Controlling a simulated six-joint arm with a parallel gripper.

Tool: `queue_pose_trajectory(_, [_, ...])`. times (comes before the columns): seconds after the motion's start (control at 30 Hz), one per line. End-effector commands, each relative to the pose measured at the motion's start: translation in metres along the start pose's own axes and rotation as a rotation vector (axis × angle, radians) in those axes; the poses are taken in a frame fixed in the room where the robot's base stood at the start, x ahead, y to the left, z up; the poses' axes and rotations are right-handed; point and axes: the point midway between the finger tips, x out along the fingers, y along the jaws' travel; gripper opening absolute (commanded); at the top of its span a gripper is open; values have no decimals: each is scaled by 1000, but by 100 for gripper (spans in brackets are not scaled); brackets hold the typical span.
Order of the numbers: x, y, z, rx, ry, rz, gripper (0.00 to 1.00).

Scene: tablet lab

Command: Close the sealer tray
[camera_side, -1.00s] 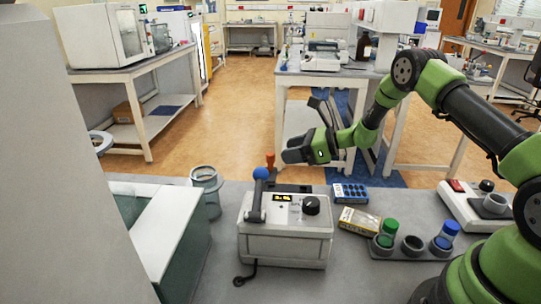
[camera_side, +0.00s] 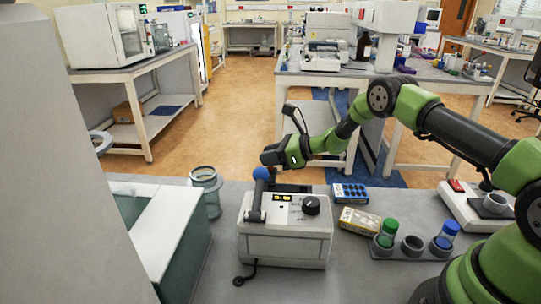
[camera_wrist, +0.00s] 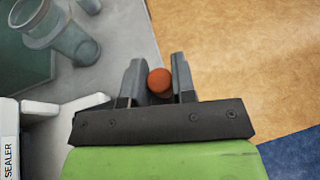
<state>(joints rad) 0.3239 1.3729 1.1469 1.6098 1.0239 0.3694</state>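The sealer (camera_side: 285,247) is a white box on the grey bench with a blue-balled lever (camera_side: 260,174), a lit display and a black knob. A dark flat part (camera_side: 290,188) shows at its back edge; I cannot tell how far the tray is out. In the wrist view the sealer's labelled side (camera_wrist: 10,150) is at the lower left. An orange-red knob (camera_wrist: 160,82) sits between the two fingers of my gripper (camera_wrist: 159,72). My gripper is open around it; contact is unclear. In the side view my gripper (camera_side: 268,156) is behind the lever and hides the knob.
A glass-like jar (camera_side: 206,190) stands left of the sealer. A blue box (camera_side: 350,193), a yellowish box (camera_side: 359,220) and a vial rack with green-capped (camera_side: 387,232) and blue-capped (camera_side: 446,235) vials are to the right. The bench's far edge lies just behind the sealer.

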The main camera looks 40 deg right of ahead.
Motion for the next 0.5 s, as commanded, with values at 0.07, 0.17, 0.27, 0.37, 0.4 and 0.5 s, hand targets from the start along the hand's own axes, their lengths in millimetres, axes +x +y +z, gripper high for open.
queue_pose_trajectory(0.07, [0, 0, 0, 0, 0, 0, 0])
queue_pose_trajectory(0.17, [0, 1, 0, 0, 0, 0, 0])
queue_pose_trajectory(0.27, [-1, 6, 0, 2, 0, 4, 0])
queue_pose_trajectory(0.37, [-2, 19, 0, 5, -2, 8, 0])
queue_pose_trajectory(0.4, [-3, 26, -1, 5, -1, 9, 0])
queue_pose_trajectory(0.5, [-6, 42, -3, 6, 0, 9, 0])
